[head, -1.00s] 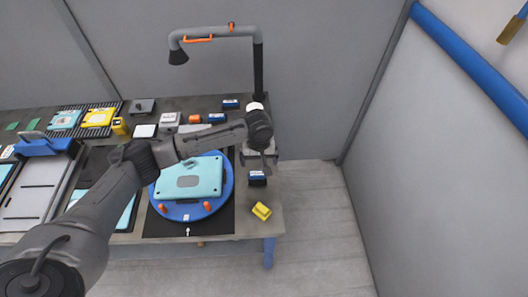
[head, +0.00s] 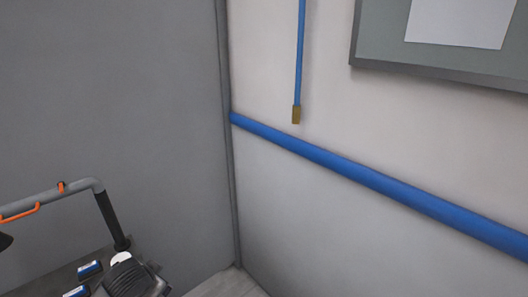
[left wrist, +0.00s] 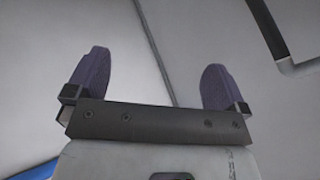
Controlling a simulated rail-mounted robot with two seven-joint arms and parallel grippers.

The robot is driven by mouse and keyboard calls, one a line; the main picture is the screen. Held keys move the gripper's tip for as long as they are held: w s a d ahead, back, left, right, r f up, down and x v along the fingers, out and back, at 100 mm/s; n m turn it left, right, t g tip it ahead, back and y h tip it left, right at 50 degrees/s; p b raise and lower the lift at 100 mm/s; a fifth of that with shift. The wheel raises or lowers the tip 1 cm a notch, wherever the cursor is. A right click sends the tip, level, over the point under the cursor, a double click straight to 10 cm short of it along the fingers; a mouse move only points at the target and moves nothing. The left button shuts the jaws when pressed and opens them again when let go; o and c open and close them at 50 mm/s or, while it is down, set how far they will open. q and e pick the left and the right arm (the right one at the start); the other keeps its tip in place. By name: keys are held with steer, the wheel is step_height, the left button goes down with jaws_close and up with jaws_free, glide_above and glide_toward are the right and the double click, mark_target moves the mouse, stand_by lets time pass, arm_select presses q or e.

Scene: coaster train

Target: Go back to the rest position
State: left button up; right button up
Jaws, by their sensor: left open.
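My left gripper (left wrist: 155,85) fills the lower middle of the left wrist view. Its two dark purple fingers stand wide apart with nothing between them. In the head view a dark grey part of my arm shows at the bottom left, over the table corner; the fingertips cannot be made out there. My right gripper is in neither view.
The table corner (head: 60,283) holds blue boxes (head: 90,269) and a lamp (head: 112,215) with an orange handle. A blue pipe (head: 370,175) runs along the right wall below a framed board (head: 430,60). The space before the walls looks clear.

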arm_select(q)
steer(key=s+d+r+m+t+h, duration=0.1)
steer(key=s+d+r+t+h, duration=0.1)
steer(key=s+d+r+t, duration=0.45)
steer(key=s+d+f+n+g, duration=0.15)
steer(key=s+f+g, duration=0.35)
steer(key=s+f, duration=0.85)
steer(key=s+f+n+g, duration=0.3)
steer(key=s+f+g, duration=0.2)
steer(key=s+f, duration=0.9)
steer(key=w+p+v, duration=0.2)
steer(key=p+v, duration=0.8)
steer(key=v, duration=0.1)
steer(key=w+r+p+v, duration=0.1)
steer(key=w+p+v, duration=0.1)
steer(key=p+v, duration=0.8)
step_height(320, 180, up, 3)
steer(key=shift+s+a+f+h+p, duration=0.1)
steer(key=shift+s+a+h+p, duration=0.1)
steer(key=shift+a+h+p, duration=0.15)
